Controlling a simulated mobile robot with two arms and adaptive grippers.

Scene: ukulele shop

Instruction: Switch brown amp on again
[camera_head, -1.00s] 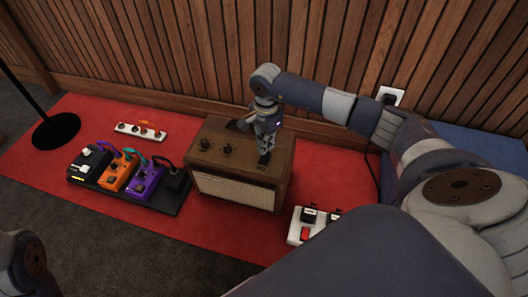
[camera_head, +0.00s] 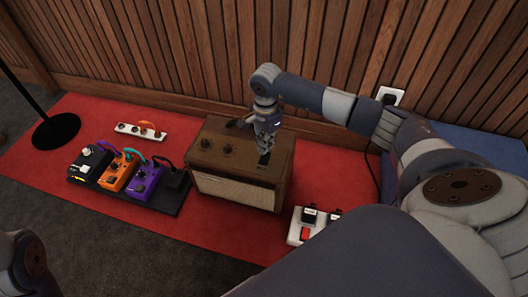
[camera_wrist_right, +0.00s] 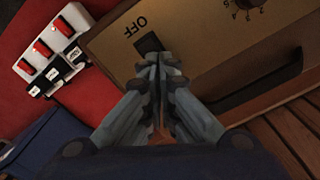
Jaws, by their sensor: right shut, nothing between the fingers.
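The brown amp (camera_head: 236,187) stands on the red mat, with dark knobs on its wooden top and a pale grille in front. My right gripper (camera_head: 265,150) is shut and empty, pointing down over the right part of the amp's top. In the right wrist view the amp's top (camera_wrist_right: 110,52) carries a small black switch (camera_wrist_right: 148,43) beside the word OFF. The shut fingertips (camera_wrist_right: 160,62) are right by this switch and partly cover it; I cannot tell whether they touch it. My left gripper is out of view; only part of my left arm shows.
A white block with red switches and black plugs (camera_head: 294,236) lies to the right of the amp. A pedalboard (camera_head: 170,205) with several pedals and a white power strip (camera_head: 127,129) lie to its left. A slatted wood wall (camera_head: 200,50) stands close behind.

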